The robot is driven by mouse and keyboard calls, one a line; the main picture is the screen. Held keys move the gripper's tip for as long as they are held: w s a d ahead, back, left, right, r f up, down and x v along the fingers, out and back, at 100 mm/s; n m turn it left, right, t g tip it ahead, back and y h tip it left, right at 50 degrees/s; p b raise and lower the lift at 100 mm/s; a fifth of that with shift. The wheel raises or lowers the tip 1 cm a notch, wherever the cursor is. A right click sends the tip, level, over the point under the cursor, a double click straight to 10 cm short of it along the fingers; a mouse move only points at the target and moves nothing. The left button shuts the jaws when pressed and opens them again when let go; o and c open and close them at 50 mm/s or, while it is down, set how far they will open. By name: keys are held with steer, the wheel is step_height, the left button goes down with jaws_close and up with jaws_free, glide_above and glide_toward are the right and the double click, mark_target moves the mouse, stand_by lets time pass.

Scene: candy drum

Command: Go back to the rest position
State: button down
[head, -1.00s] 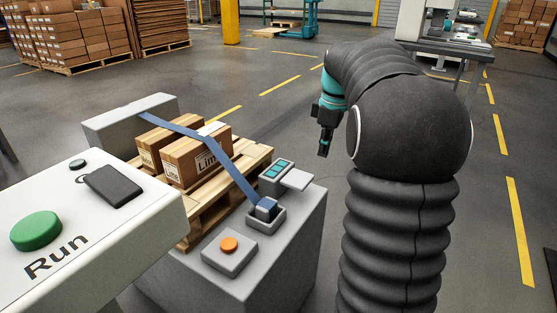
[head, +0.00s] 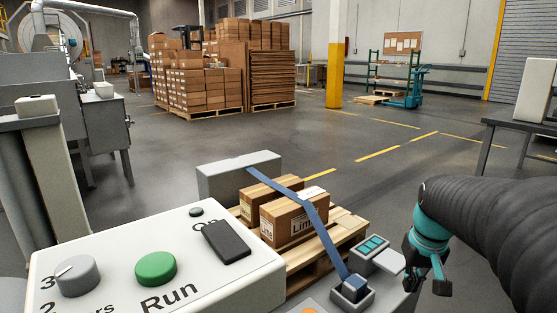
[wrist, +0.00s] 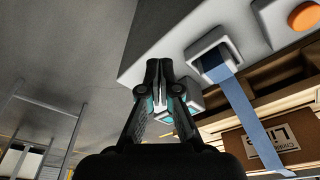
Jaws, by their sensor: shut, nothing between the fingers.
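My gripper (head: 430,282) is dark with a teal wrist band and hangs at the lower right of the head view, just right of the strapping station. In the wrist view my gripper (wrist: 157,66) has its fingertips together, with nothing between them. Behind the fingertips in that view are the grey station housing (wrist: 150,45) and the blue strap (wrist: 240,110). My arm shows at the right edge of the head view in a ribbed black cover. I cannot tell the exact gap between gripper and station.
Boxes (head: 292,226) sit on a pallet (head: 343,224) under the blue strap. A control panel (head: 120,262) with a green button (head: 156,268) and grey knob (head: 77,276) fills the lower left. Stacked cartons (head: 205,88) and a yellow post (head: 334,75) stand behind. Open floor (head: 230,137) lies between.

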steer(key=s+a+r+n+t, duration=0.1)
steer(key=s+a+t, duration=0.2)
steer(key=s+a, duration=0.9)
steer(key=shift+s+r+t+p, duration=0.3)
steer(key=shift+s+r+p, duration=0.1)
steer(key=shift+s, duration=1.5)
